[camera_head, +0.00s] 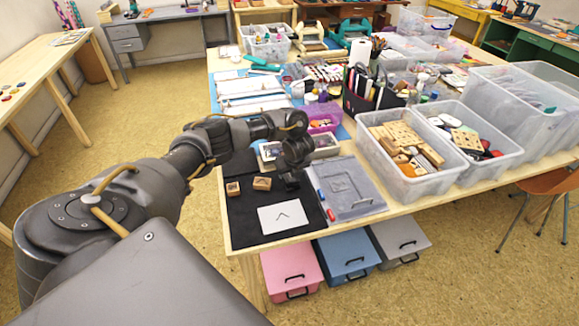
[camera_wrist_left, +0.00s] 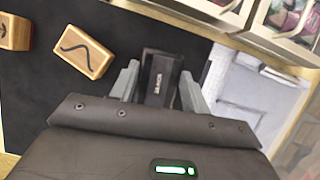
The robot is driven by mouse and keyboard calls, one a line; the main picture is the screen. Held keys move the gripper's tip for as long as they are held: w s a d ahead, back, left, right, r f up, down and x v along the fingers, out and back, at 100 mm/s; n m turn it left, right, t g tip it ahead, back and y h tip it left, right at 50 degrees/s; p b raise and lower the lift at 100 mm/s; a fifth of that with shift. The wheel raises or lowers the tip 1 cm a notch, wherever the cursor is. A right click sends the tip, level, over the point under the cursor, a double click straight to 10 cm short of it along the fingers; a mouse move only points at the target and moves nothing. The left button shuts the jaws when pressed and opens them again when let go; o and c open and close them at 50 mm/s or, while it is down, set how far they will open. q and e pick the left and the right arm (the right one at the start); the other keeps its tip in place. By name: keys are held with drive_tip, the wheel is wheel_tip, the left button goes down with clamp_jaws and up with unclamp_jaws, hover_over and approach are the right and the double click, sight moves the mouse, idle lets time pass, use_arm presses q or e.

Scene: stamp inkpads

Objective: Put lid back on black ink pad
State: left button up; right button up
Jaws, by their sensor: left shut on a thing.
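My left gripper (camera_head: 291,182) is low over the black mat (camera_head: 245,232), near the front left of the table. In the left wrist view its fingers (camera_wrist_left: 158,92) are shut on a small black piece (camera_wrist_left: 158,78) with pale lettering on it. Whether this is the ink pad's lid or the whole pad, I cannot tell. No separate black ink pad shows clearly; the gripper and arm hide part of the mat. My right gripper is not in view.
Two wooden stamps (camera_head: 262,183) and a white card (camera_head: 283,216) lie on the mat. A grey case (camera_head: 350,190) lies to the right, with red and blue items at its left edge. Small clear boxes (camera_head: 326,146) stand behind; large clear bins (camera_head: 385,170) stand further right.

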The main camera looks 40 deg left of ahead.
use_arm(q)
drive_tip(key=shift+f, duration=0.3)
drive_tip(key=shift+f, duration=0.1)
idle(0.7)
drive_tip(key=shift+f, duration=0.15)
idle(0.8)
drive_tip(key=o, duration=1.4)
wheel_tip(320, 180, up, 7)
drive_tip(key=p, duration=0.7)
